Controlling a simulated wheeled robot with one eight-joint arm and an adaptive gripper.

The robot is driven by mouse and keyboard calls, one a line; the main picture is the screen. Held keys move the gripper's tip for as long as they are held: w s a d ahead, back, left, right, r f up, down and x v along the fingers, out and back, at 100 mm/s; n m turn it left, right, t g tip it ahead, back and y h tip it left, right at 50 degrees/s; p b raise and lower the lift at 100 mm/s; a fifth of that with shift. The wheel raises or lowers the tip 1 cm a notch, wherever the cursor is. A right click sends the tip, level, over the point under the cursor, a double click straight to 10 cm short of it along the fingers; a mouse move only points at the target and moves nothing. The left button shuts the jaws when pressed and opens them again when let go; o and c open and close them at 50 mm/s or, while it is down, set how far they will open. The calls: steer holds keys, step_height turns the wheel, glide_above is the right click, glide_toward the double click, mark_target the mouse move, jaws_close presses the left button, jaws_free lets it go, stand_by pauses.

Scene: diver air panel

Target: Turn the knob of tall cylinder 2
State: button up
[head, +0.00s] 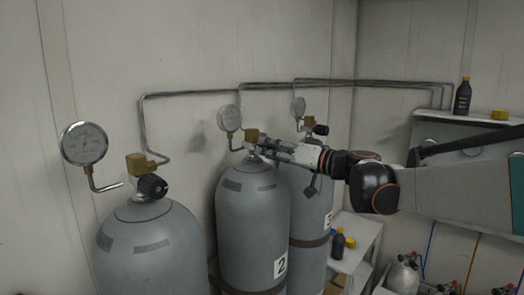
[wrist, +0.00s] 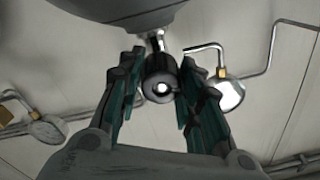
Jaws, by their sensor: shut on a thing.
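Tall cylinder 2 (head: 252,225) is a grey tank with a "2" label, standing in the middle of three tall cylinders in the head view. Its brass valve (head: 252,135) sits on top beside a round gauge (head: 229,118). My gripper (head: 262,151) reaches in from the right at that valve and covers the knob in the head view. In the wrist view the round black knob (wrist: 160,86) lies between the two fingers of my gripper (wrist: 158,92), and they are shut on it. The cylinder's rounded top (wrist: 125,12) shows above the knob.
A tall cylinder (head: 150,250) with a black knob (head: 152,186) stands at the left; another (head: 312,215) stands close behind on the right. Pipes (head: 200,94) run along the wall. A white shelf (head: 355,240) with small bottles stands at lower right.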

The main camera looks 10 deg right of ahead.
steer(key=shift+f, duration=0.2)
steer(key=o, duration=1.1)
steer(key=shift+r, duration=0.1)
steer(key=v, duration=0.7)
steer(key=shift+s+d, duration=0.1)
steer(key=shift+s, duration=0.25)
